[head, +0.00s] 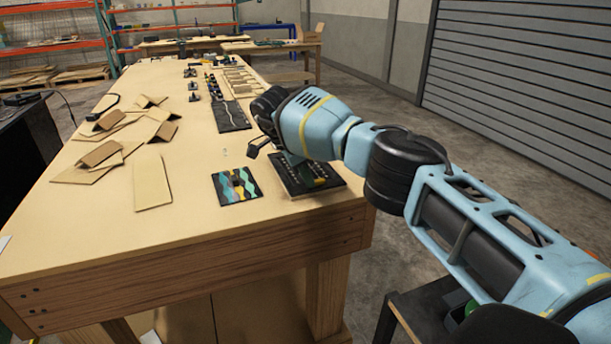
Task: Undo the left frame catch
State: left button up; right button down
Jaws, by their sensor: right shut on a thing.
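A dark, flat console (326,187) with rows of small light marks lies near the table's right front corner. My right arm reaches in from the right, and its blue wrist covers the far part of the console. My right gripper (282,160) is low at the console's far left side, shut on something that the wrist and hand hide. I cannot make out the left frame catch or the fingertips clearly. Green and orange patches show just under the wrist. My left gripper is not in view.
A panel with coloured wavy bands (237,187) lies left of the console. A dark board with a pale wavy line (231,116) lies behind. Cardboard pieces (152,182) cover the table's left part. The wooden tabletop (105,225) is clear at the front left.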

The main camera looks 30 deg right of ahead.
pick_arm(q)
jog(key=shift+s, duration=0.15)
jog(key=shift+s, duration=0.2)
pick_arm(e)
jog(key=c, duration=1.5)
grip_release()
jog(key=shift+o, duration=0.2)
